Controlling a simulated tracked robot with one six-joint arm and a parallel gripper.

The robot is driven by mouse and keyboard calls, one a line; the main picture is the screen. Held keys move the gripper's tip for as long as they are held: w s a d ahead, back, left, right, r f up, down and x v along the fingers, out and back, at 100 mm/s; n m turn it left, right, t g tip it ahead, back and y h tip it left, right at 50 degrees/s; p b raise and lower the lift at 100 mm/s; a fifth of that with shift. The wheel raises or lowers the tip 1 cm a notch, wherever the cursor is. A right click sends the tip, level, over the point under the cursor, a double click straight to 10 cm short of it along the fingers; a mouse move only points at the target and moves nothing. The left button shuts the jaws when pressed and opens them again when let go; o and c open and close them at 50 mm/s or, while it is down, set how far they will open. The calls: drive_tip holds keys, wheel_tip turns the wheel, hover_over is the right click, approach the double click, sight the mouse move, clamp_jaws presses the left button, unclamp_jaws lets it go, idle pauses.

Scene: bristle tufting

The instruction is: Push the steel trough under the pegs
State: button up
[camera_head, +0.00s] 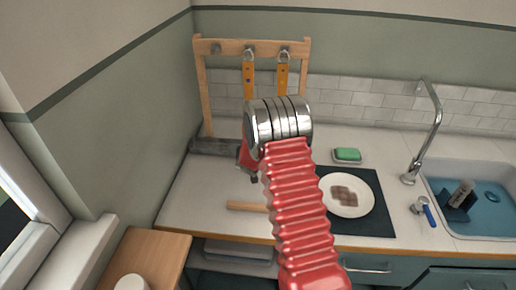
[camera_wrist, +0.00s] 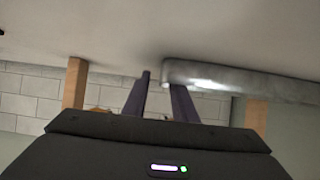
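The grey steel trough (camera_head: 215,146) lies on the counter at the foot of the wooden rack's left post in the head view. My arm hides whatever is to its right. In the wrist view, which is upside down, the trough (camera_wrist: 245,80) runs to the right from my fingers. My gripper (camera_wrist: 157,80) has two dark fingers with a narrow gap between them and nothing visible in it. One fingertip meets or overlaps the trough's near end; contact is unclear. Pegs (camera_head: 249,48) on the rack's top bar hold two orange-handled tools (camera_head: 282,78). Their lower ends are hidden.
A dark mat (camera_head: 375,215) with a white plate (camera_head: 358,208) of brown pieces lies right of my arm. A green sponge (camera_head: 347,154) sits behind it. The sink (camera_head: 460,165) and tap (camera_head: 433,115) are at the right. A wooden stick (camera_head: 246,206) lies in front.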

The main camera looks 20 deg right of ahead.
drive_tip(key=shift+w+d+f, duration=0.35)
drive_tip(key=shift+w, duration=0.2)
clamp_jaws()
idle(0.4)
